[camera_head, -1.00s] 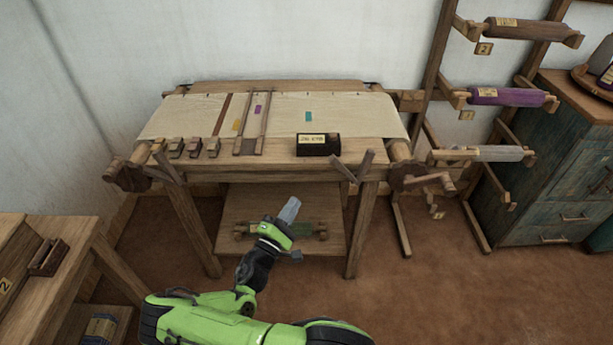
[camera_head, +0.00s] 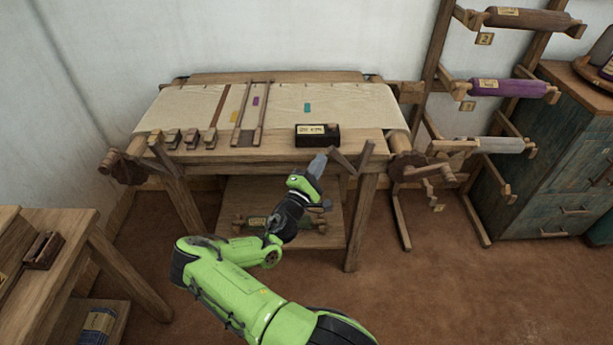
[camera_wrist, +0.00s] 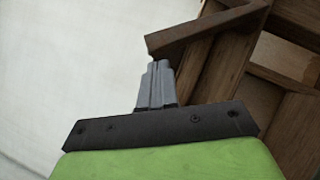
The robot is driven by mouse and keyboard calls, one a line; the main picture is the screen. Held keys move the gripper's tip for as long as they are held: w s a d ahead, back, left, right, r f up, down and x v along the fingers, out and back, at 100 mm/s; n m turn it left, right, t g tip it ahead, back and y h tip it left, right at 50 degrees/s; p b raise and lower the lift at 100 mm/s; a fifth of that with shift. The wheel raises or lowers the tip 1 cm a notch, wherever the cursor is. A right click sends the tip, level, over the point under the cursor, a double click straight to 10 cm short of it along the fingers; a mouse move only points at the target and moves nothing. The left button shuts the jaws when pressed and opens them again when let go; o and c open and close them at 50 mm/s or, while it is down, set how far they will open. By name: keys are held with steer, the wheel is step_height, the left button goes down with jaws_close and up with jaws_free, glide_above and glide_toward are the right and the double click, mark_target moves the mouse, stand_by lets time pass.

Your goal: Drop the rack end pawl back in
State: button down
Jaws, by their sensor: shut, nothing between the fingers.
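At the loom's right front, the rack end, a slanted wooden bar (camera_head: 342,160) leans out to the left from an upright wooden piece (camera_head: 365,157). A dark toothed wheel (camera_head: 408,167) sits to their right on the beam end. I take the slanted bar for the pawl, but cannot be certain. My gripper (camera_head: 318,163) is shut and empty, just left of the bar's end. In the wrist view, the closed fingertips (camera_wrist: 157,64) are right at the near end of a wooden bar (camera_wrist: 208,29). I cannot tell whether they touch.
A crank handle (camera_head: 428,172) juts out at the right. A rack with rolls (camera_head: 507,88) stands further right. A lower shelf (camera_head: 262,195) lies below.

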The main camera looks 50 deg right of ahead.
steer(key=shift+s+d+r, duration=0.15)
steer(key=shift+s+d, duration=0.05)
steer(key=shift+d, duration=0.05)
steer(key=shift+r, duration=0.1)
steer(key=r+m+p, duration=0.1)
steer(key=r+p, duration=0.1)
steer(key=p, duration=0.1)
steer(key=shift+s+d+m+g+y, duration=0.35)
steer(key=shift+s+m+g+y, duration=0.05)
steer(key=s+d+r+m+g+y+p, duration=0.1)
steer(key=s+d+r+m+y+p, duration=0.3)
steer(key=p, duration=0.5)
steer(key=shift+s+d+m+y+p, duration=0.4)
steer(key=shift+s+d+m, duration=0.7)
steer(key=shift+s+m, duration=0.65)
steer(key=shift+w+f, duration=0.1)
